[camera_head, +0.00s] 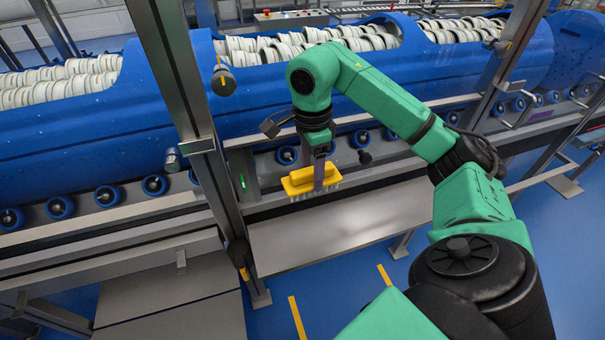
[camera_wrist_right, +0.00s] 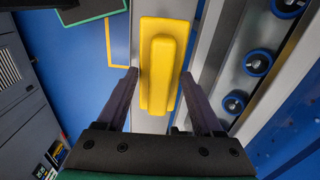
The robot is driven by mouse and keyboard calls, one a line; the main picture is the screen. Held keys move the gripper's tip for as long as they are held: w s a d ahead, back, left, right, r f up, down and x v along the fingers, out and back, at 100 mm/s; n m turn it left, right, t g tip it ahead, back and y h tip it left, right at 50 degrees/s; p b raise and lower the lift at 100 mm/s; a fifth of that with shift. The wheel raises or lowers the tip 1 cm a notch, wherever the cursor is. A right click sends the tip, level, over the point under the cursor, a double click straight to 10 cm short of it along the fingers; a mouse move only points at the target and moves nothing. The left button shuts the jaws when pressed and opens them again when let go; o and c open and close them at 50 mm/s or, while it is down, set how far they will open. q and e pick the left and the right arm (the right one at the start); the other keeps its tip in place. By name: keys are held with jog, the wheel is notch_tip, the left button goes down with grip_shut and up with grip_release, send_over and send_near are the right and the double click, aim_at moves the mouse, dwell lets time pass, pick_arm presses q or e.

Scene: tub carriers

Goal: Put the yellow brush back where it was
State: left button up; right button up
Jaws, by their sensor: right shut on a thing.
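The yellow brush (camera_head: 297,184) is in the middle of the head view, its pale bristles pointing down. My right gripper (camera_head: 322,176) reaches down from above and is shut on the brush, one purple finger crossing its front. In the right wrist view the brush (camera_wrist_right: 163,65) lies lengthwise between the two purple fingers of my right gripper (camera_wrist_right: 160,88). The brush is over the back part of a grey shelf (camera_head: 345,230); I cannot tell whether the bristles touch it. My left gripper is not in view.
A long blue tub (camera_head: 70,120) with white rings inside lies behind the brush, above a row of blue rollers (camera_head: 104,196). A grey upright post (camera_head: 190,110) stands left of my right gripper. The front and right of the shelf are bare.

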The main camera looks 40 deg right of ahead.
jog(key=shift+d+r, duration=0.1)
jog(key=shift+d, duration=0.15)
jog(key=shift+m, duration=0.3)
notch_tip(320, 180, down, 4)
jog(key=shift+s+f+b, duration=0.15)
jog(key=shift+b, duration=0.8)
notch_tip(320, 180, down, 15)
jog(key=shift+f+p, duration=0.1)
jog(key=shift+p, duration=0.55)
jog(key=shift+f, duration=0.1)
jog(key=o, duration=0.8)
jog(key=shift+f, duration=0.15)
jog(key=o, duration=0.4)
